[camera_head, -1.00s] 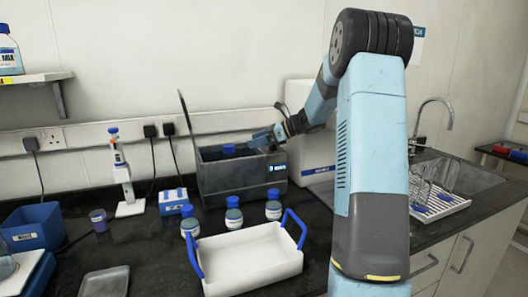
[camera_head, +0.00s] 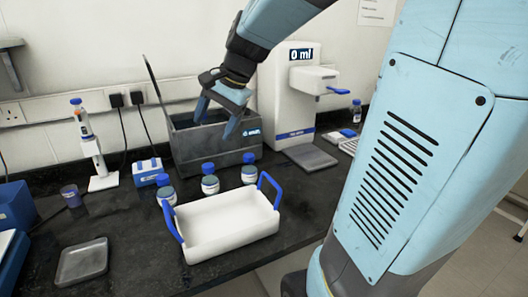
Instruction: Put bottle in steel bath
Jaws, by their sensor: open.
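The steel bath (camera_head: 190,147) is a dark grey box with a raised lid and a small display on its front, at the back of the bench. Three small blue-capped bottles stand upright in a row before it: left (camera_head: 166,193), middle (camera_head: 209,181) and right (camera_head: 249,171). My gripper (camera_head: 215,128) is open, with its blue fingers pointing down across the bath's front edge, above and behind the bottles. I see nothing between the fingers. The gripper and front wall hide much of the bath's inside.
A white tray with blue handles (camera_head: 228,228) sits in front of the bottles. A white dispenser (camera_head: 286,95) stands right of the bath, with another bottle (camera_head: 356,111) beyond. A blue-and-white box (camera_head: 149,172), pipette stand (camera_head: 98,160) and grey dish (camera_head: 82,262) are left.

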